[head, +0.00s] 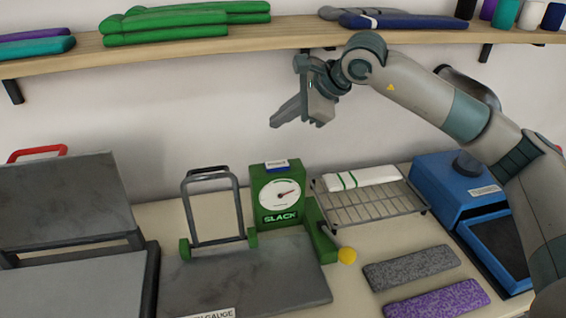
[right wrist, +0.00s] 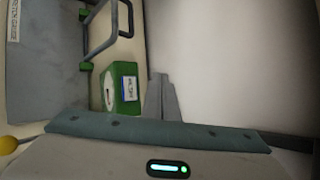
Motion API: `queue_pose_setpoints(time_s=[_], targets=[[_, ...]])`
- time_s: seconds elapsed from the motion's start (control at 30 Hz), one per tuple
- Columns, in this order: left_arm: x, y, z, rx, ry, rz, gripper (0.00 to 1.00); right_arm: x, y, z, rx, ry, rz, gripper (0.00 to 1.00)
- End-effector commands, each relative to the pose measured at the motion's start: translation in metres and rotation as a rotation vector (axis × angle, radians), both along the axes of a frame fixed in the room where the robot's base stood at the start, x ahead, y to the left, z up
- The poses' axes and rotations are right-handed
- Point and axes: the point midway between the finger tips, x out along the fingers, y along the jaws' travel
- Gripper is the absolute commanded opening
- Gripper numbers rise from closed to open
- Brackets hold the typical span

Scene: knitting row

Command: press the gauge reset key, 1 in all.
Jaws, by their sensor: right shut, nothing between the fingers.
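The green gauge (head: 262,190) stands on the bench, with a round white dial and red needle above a display reading "SLACK". A small blue piece with a white label (head: 276,164) sits on top of it; I take it for the reset key, but its text is too small to read. My right gripper (head: 276,122) is shut and empty, in the air above the gauge and apart from it. In the right wrist view the shut fingers (right wrist: 162,95) appear beside the gauge (right wrist: 114,92) and its labelled top (right wrist: 130,88). My left gripper is not in view.
A grey plate with a wire frame (head: 240,200) stands left of the gauge. A yellow ball knob (head: 347,256) is on a green lever at its right. A wire rack (head: 370,204) and blue machine (head: 450,185) stand further right. A wooden shelf (head: 280,35) runs above.

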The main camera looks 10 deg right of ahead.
Motion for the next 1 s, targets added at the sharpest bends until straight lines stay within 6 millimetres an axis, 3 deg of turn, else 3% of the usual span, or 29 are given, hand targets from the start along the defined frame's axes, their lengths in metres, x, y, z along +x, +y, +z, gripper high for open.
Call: queue_pose_setpoints(time_s=[0.57,1.0], targets=[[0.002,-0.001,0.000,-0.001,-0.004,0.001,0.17,0.000,-0.002,-0.004,-0.006,-0.001,-0.001,0.00],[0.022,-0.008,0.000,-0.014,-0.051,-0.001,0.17,0.000,-0.002,-0.045,-0.005,0.001,-0.001,0.00]])
